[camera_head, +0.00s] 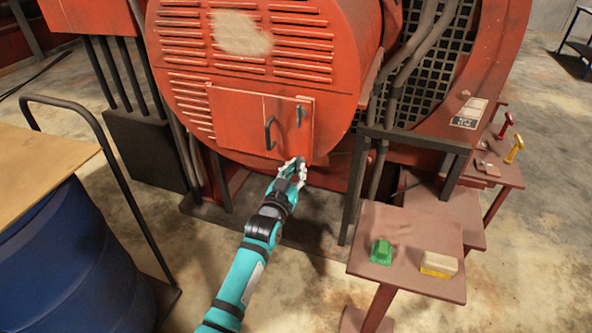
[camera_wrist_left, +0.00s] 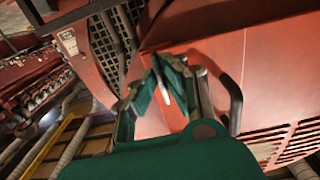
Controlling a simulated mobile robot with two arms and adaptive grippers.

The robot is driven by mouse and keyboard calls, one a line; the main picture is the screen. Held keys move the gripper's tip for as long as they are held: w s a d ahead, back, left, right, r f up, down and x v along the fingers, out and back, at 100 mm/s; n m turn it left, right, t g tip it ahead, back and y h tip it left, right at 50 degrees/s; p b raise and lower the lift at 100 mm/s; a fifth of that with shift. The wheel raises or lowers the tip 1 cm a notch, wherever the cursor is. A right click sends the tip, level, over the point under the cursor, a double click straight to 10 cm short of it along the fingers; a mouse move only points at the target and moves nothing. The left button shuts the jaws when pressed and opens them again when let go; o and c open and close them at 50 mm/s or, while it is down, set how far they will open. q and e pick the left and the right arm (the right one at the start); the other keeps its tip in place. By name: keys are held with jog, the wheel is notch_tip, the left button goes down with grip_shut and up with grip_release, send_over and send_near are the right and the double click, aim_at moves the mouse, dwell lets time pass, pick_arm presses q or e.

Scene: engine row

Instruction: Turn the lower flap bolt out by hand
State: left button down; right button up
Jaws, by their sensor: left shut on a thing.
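The flap (camera_head: 240,118) is a red panel on the round front of the red machine and looks closed. It has a dark curved handle (camera_head: 269,132) at its middle and a small dark fitting (camera_head: 301,115) at its upper right. My left gripper (camera_head: 299,165) is at the flap's lower right corner, shut on the lower flap bolt. The fingers hide most of the bolt in the head view. In the left wrist view the fingers close around a small pale piece, the lower flap bolt (camera_wrist_left: 158,76), against the red panel. My right gripper is not in view.
A brown stand (camera_head: 405,220) at the lower right holds a green object (camera_head: 381,251) and a yellow-and-white block (camera_head: 438,264). A dark post frame (camera_head: 358,180) stands right of my gripper. A blue drum (camera_head: 70,260) and a cart rail (camera_head: 120,180) are at the left.

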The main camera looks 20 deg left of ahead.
pick_arm(q)
jog(key=shift+w+r, duration=0.1)
jog(key=shift+r, duration=0.25)
jog(key=c, duration=1.5)
grip_release()
jog(key=shift+f, duration=0.15)
jog(key=shift+o, duration=0.2)
jog(key=shift+w+f, duration=0.1)
jog(key=shift+f, duration=0.05)
jog(key=shift+f, duration=0.1)
jog(key=s, duration=1.2)
jog(key=shift+a, duration=0.2)
